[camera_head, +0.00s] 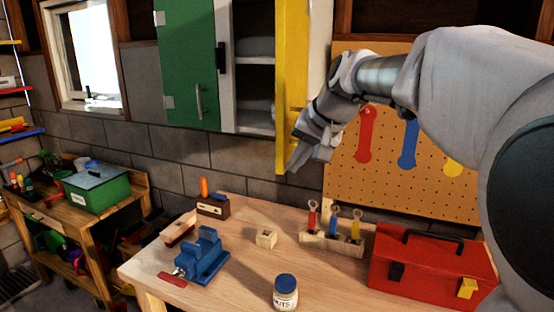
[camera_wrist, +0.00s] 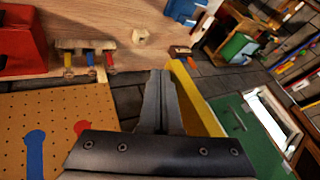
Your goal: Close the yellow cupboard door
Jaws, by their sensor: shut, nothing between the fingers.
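The yellow cupboard door (camera_head: 292,60) stands open, swung out at the right side of the wall cupboard (camera_head: 225,70). The shelves inside show between it and the green door (camera_head: 186,60), which also stands open on the left. My gripper (camera_head: 298,160) is shut and empty at the lower part of the yellow door, on its right side. In the wrist view the shut fingers (camera_wrist: 161,76) point down past the yellow door (camera_wrist: 196,98), which is just right of them. I cannot tell whether they touch it. The gripper hides part of the door's lower edge.
A workbench (camera_head: 235,275) below holds a blue vise (camera_head: 203,258), a jar (camera_head: 286,292), a wooden block (camera_head: 266,238), a tool rack (camera_head: 333,240) and a red toolbox (camera_head: 430,262). A pegboard (camera_head: 430,190) with hanging tools is behind my arm.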

